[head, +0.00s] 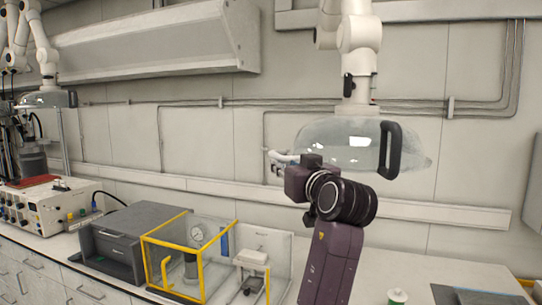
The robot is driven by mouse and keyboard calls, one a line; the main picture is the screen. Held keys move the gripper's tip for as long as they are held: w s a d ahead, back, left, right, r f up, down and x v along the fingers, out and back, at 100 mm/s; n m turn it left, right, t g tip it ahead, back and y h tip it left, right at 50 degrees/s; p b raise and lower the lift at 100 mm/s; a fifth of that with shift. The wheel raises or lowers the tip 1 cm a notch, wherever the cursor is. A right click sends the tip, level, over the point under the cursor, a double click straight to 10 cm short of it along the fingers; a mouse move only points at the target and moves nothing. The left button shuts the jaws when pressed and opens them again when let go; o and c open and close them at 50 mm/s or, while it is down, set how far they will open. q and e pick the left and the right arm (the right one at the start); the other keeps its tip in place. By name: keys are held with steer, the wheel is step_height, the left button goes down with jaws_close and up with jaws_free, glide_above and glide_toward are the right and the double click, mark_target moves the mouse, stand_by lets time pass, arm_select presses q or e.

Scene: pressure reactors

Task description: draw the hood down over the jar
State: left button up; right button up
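A clear dome-shaped hood (335,140) hangs from a white jointed ceiling arm (358,45), high above the bench. Its black upright handle (391,150) is on the front right of the dome. My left gripper (270,160) is at the dome's lower left, away from the handle. Its fingers look small and partly hidden by my wrist, so I cannot tell if they are open or shut, or if they touch the dome. A small white-topped container (397,296), possibly the jar, is cut off at the bottom edge. My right gripper is not in view.
A yellow-framed clear enclosure (203,262) stands on the bench with a gauge inside. A grey box instrument (125,240) and a beige control unit (45,208) are to its left. A dark flat device (478,295) is at the lower right. Another clear hood (45,99) hangs at far left.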

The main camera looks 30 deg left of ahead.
mark_target(271, 157)
arm_select(q)
steer(key=p+x, duration=0.4)
steer(key=x, duration=0.5)
steer(key=shift+w+a, duration=0.15)
steer(key=shift+a, duration=0.1)
steer(key=shift+w+a+f, duration=0.1)
steer(key=shift+w+a, duration=0.2)
jaws_close()
